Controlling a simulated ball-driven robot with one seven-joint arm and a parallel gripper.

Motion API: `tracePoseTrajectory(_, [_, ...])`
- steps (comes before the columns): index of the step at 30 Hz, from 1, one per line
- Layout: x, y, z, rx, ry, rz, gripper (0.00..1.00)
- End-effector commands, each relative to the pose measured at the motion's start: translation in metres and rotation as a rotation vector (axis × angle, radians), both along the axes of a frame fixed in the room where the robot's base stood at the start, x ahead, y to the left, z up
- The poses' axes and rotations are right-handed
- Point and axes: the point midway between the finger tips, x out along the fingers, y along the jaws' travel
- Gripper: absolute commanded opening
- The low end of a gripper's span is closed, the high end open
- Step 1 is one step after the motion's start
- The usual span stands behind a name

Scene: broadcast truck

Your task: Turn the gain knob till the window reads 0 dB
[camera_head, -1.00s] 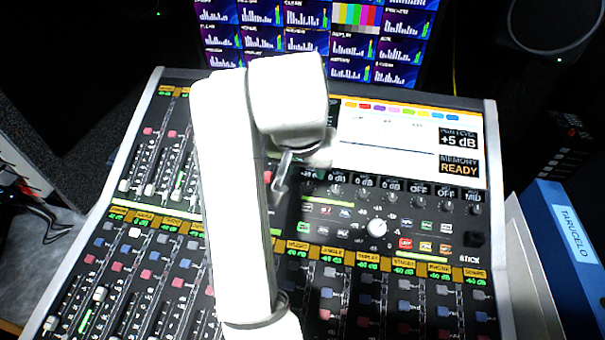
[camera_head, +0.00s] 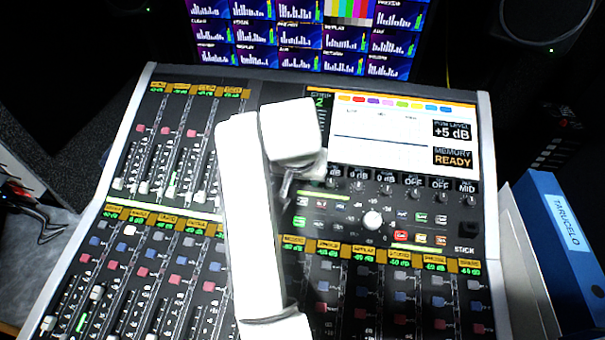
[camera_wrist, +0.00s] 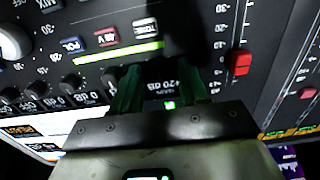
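The mixing console (camera_head: 487,150) fills the middle of the head view. My gripper (camera_head: 286,188) is low over its centre, left of a row of small black knobs and value windows. In the wrist view its two dark fingers (camera_wrist: 162,85) are apart, with nothing clearly between them. A window reading +20 dB (camera_wrist: 172,85) shows between and just beyond the fingers, upside down. The knob belonging to that window is hidden or lost in dark shadow, so I cannot tell whether the fingers touch it.
A large white knob (camera_head: 373,221) sits right of my gripper; it also shows in the wrist view (camera_wrist: 12,42). The console screen (camera_head: 380,125) reads +5 dB and MEMORY READY. A blue binder (camera_head: 560,240) is at right.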

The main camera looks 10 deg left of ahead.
Motion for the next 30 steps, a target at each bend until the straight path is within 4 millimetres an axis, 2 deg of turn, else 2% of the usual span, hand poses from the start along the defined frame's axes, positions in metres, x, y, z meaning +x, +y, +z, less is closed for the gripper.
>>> tracePoseTrajectory(2, [0.0000, 0.0000, 0.0001, 0.000, 0.000, 0.000, 0.36])
tracePoseTrajectory(13, [-0.0001, 0.0001, 0.0004, 0.000, 0.000, 0.000, 0.00])
tracePoseTrajectory(23, [-0.0002, -0.0004, 0.0017, -0.009, 0.000, 0.017, 0.00])
tracePoseTrajectory(30, [-0.0002, -0.0010, 0.0049, -0.053, 0.004, 0.114, 0.00])
